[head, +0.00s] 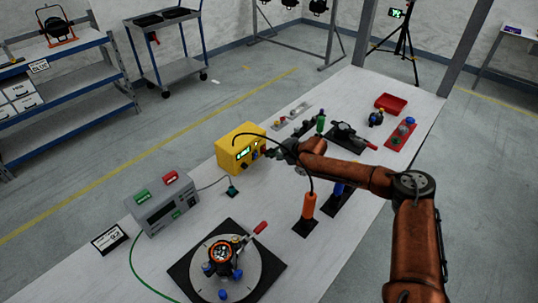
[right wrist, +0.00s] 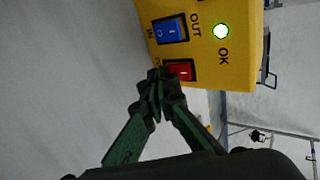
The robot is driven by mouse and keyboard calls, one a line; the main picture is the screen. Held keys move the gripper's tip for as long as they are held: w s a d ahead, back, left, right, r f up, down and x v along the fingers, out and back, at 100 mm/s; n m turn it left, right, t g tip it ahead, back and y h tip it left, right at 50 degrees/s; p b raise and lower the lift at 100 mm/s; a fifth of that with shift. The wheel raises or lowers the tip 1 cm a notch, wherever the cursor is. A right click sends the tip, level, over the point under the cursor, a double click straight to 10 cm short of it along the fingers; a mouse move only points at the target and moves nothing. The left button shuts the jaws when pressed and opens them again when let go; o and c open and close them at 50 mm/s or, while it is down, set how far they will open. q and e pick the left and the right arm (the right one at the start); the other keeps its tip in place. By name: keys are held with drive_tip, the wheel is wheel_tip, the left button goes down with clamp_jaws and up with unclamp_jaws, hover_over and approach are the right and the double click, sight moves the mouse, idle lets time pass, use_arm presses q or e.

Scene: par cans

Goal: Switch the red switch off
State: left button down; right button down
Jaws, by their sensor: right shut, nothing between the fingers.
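The yellow box (head: 228,156) stands on the white bench in the head view, with a small lit display on its front. In the right wrist view its panel (right wrist: 240,60) fills the upper right. The red switch (right wrist: 181,70) sits in a dark frame there, below a blue switch (right wrist: 169,31). My right gripper (right wrist: 158,80) is shut and empty, its tips at the left edge of the red switch, partly covering its frame. Whether they touch is unclear. In the head view my right gripper (head: 275,152) is at the box's right side. My left gripper is out of view.
A lit green lamp (right wrist: 221,31) is marked OK on the panel. A grey device (head: 163,202) with green and red parts stands left of the box. A round fixture on a black plate (head: 262,283) is in front. An orange-handled tool (head: 309,206) stands near my arm.

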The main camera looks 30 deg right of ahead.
idle(0.3)
drive_tip(key=shift+w+a+t+p, duration=0.2)
drive_tip(key=shift+a+t+p, duration=0.1)
drive_tip(key=shift+p, duration=0.35)
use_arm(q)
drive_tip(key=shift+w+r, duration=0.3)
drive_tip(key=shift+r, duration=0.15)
use_arm(e)
drive_tip(key=shift+d, duration=0.15)
